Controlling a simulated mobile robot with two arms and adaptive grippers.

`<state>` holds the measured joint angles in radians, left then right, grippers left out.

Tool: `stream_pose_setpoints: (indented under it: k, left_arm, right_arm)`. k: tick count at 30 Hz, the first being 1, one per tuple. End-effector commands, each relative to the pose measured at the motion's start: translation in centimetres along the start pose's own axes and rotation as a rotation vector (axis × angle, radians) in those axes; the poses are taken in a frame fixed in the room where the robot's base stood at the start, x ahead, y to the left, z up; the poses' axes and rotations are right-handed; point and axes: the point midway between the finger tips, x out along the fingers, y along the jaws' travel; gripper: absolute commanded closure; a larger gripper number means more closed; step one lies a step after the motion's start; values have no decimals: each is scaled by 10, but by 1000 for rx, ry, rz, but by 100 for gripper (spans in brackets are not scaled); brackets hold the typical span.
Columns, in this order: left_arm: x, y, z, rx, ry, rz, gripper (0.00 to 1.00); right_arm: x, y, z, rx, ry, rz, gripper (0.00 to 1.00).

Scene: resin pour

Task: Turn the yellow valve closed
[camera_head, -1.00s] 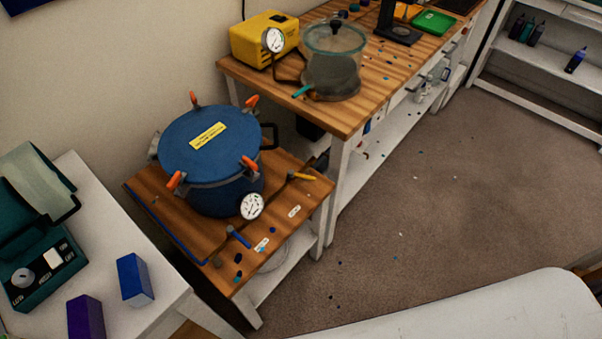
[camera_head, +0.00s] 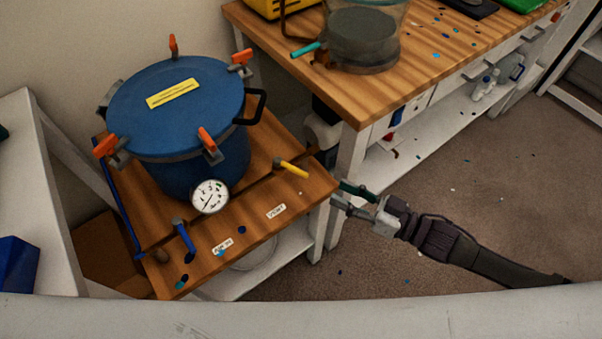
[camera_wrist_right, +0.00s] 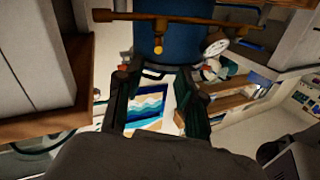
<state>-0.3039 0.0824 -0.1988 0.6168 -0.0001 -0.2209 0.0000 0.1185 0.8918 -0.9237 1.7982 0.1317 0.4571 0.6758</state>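The yellow valve (camera_head: 292,169) sits at the right end of a thin pipe on the small wooden table, beside the blue pressure pot (camera_head: 180,110). Its handle points toward the lower right, toward my right gripper. My right gripper (camera_head: 341,195) is just off the table's right corner, apart from the valve. In the right wrist view, its two fingers (camera_wrist_right: 153,77) are spread with nothing between them. The yellow valve handle (camera_wrist_right: 158,47) shows end-on just beyond and between the fingers. My left gripper is not in view.
A round gauge (camera_head: 210,196) and a blue valve (camera_head: 184,237) stand at the table's front. The taller workbench (camera_head: 350,95) with a clear chamber is behind to the right. A white surface (camera_head: 300,318) crosses the bottom. Open floor lies to the right.

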Motion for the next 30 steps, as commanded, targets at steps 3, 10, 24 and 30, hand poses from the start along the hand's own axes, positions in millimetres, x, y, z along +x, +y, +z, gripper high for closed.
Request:
stream_pose_setpoints:
  k: [3, 10, 24, 30]
  left_arm:
    - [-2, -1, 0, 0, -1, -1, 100]
    - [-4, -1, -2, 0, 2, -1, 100]
    - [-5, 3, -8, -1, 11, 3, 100]
    - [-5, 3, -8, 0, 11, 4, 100]
  right_arm:
    - [28, 0, -3, -2, 6, -2, 62]
    - [76, 1, -1, -2, 3, 0, 62]
    - [112, 1, 1, -2, -2, 3, 62]
    - [111, 1, 1, -2, -2, 3, 68]
